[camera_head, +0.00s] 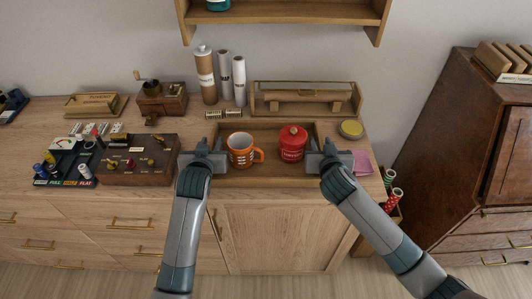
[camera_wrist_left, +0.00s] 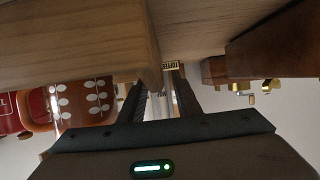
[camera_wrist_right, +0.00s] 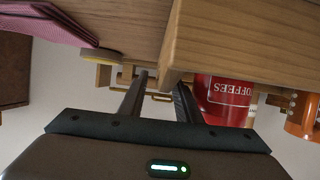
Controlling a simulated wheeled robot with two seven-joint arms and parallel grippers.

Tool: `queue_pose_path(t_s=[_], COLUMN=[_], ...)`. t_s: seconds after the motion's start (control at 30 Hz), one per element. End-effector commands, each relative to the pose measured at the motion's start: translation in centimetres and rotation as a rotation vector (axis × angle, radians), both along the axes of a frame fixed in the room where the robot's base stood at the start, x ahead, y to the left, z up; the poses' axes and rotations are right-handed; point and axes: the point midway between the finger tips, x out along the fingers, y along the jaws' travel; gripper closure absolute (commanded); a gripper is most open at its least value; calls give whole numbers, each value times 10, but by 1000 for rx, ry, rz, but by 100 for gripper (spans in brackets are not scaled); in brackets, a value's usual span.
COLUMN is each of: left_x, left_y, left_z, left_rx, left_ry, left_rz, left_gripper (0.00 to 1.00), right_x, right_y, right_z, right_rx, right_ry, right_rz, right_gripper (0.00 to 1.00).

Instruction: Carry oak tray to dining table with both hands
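The oak tray (camera_head: 267,128) rests on the wooden sideboard top, holding an orange mug (camera_head: 241,150) and a red lidded tin (camera_head: 292,145). My left gripper (camera_head: 208,150) is at the tray's left end and my right gripper (camera_head: 325,150) at its right end. In the left wrist view, the fingers (camera_wrist_left: 158,95) stand on either side of the tray's end wall (camera_wrist_left: 140,45), with a gap on the outer side. In the right wrist view, the fingers (camera_wrist_right: 160,95) likewise straddle the other end wall (camera_wrist_right: 190,45) with a gap. The dining table is not in view.
A brown box with brass fittings (camera_head: 135,162) stands close to my left gripper. A pink cloth (camera_head: 361,162) and a round yellow tin (camera_head: 350,129) lie right of the tray. A wooden rack (camera_head: 308,108) and rolls (camera_head: 206,75) stand behind it. A dark cabinet (camera_head: 470,150) stands right.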

Motion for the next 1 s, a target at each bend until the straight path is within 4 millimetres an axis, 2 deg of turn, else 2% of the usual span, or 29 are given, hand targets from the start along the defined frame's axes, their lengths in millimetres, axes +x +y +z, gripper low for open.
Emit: queue_pose_path(t_s=[0.27,0.4,1.0], left_x=[1,1,0], left_y=[0,0,0], left_z=[0,0,0], left_rx=[0,0,0], left_ry=[0,0,1], left_rz=[0,0,1], left_gripper=[70,100,100], right_x=[0,0,0], right_y=[0,0,0], right_z=[0,0,0], right_rx=[0,0,0], right_ry=[0,0,0], right_rz=[0,0,-1], right_gripper=[70,100,100])
